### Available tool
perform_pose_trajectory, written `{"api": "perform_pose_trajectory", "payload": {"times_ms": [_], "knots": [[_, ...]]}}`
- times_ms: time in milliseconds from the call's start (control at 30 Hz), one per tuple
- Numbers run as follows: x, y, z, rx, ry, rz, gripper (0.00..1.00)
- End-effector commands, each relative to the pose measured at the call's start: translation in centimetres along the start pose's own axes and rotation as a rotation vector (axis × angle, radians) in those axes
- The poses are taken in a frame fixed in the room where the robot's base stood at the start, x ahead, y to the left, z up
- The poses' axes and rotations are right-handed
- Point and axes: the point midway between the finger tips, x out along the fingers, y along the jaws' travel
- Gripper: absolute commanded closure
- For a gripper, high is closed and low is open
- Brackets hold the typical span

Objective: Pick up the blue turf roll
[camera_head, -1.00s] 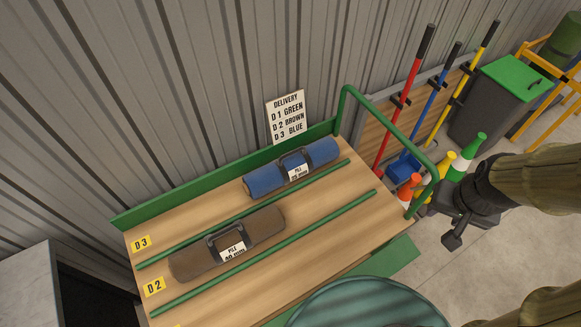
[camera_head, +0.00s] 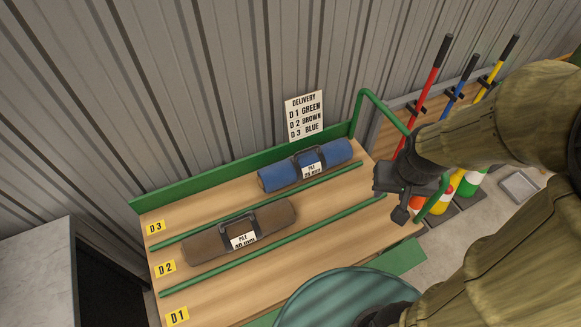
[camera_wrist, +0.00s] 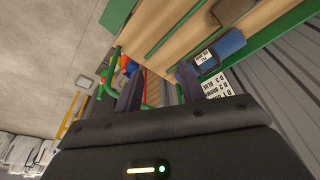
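The blue turf roll (camera_head: 279,178) lies in the back lane, marked D3, of the wooden cart deck (camera_head: 330,232). It has a dark carry handle and a white label at its middle. It also shows in the wrist view (camera_wrist: 230,43), partly cut by its label. My gripper (camera_head: 394,192) is over the deck's right end, right of the blue roll and apart from it. In the wrist view my gripper (camera_wrist: 158,85) has its two fingers apart with nothing between them, so it is open and empty.
A brown turf roll (camera_head: 205,247) lies in lane D2. Green rails (camera_head: 225,265) divide the lanes, and a green handle frame (camera_head: 359,110) stands at the right end. A delivery sign (camera_head: 304,115) is behind. Lane D1 looks empty.

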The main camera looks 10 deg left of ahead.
Motion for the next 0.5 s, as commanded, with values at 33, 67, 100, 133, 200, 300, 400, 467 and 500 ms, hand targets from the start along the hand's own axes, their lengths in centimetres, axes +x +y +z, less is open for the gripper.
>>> {"api": "perform_pose_trajectory", "payload": {"times_ms": [33, 67, 100, 133, 200, 300, 400, 467, 500], "knots": [[0.0, 0.01, 0.0, 0.0, 0.0, 0.0, 0.6], [0.0, 0.01, 0.0, 0.0, 0.0, 0.0, 0.6], [0.0, 0.01, 0.0, 0.0, 0.0, 0.0, 0.6], [0.0, 0.01, 0.0, 0.0, 0.0, 0.0, 0.6], [0.0, 0.01, 0.0, 0.0, 0.0, 0.0, 0.6], [0.0, 0.01, 0.0, 0.0, 0.0, 0.0, 0.6], [0.02, 0.0, -0.01, 0.001, 0.0, 0.0, 0.6], [0.25, -0.13, -0.24, 0.004, 0.006, -0.003, 0.6], [0.59, -0.37, -0.63, 0.01, 0.017, -0.008, 0.6]]}}
